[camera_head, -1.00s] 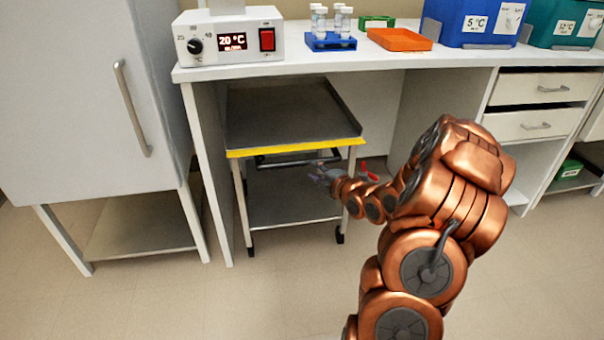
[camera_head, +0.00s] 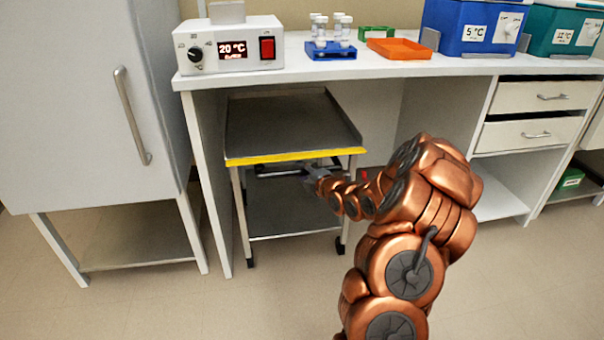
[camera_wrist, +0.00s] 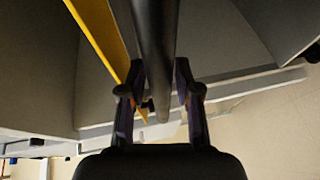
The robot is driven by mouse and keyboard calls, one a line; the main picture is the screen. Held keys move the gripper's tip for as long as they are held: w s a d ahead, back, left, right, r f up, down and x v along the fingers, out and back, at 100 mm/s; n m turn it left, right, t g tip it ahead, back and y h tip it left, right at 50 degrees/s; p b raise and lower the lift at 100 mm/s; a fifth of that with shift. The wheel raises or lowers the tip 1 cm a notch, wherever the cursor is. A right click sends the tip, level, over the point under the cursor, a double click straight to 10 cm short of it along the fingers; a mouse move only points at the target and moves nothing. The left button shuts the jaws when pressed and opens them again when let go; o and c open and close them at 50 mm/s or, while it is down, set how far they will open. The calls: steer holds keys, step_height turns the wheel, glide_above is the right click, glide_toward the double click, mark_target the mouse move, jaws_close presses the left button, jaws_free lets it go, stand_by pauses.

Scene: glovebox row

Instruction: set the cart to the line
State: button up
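The cart (camera_head: 288,128) has a dark grey top tray with a yellow front edge, a lower shelf and dark castors. It stands under the bench, between the bench's left side panel and an open bay. A dark handle bar (camera_head: 275,172) runs below its yellow edge. My gripper (camera_head: 309,172) is at the right part of this bar. In the wrist view, the bar (camera_wrist: 157,50) runs between the two fingers of my gripper (camera_wrist: 160,88), which stand apart on either side. Firm contact does not show. No line is visible on the floor.
The bench (camera_head: 390,71) overhangs the cart, with its side panel (camera_head: 208,180) close on the left. A cabinet (camera_head: 80,100) stands further left. A small red part (camera_head: 364,174) shows right of the cart's handle, partly behind my arm. The floor in front is clear.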

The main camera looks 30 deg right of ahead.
steer(key=shift+w, duration=0.1)
steer(key=shift+c, duration=0.4)
jaws_close()
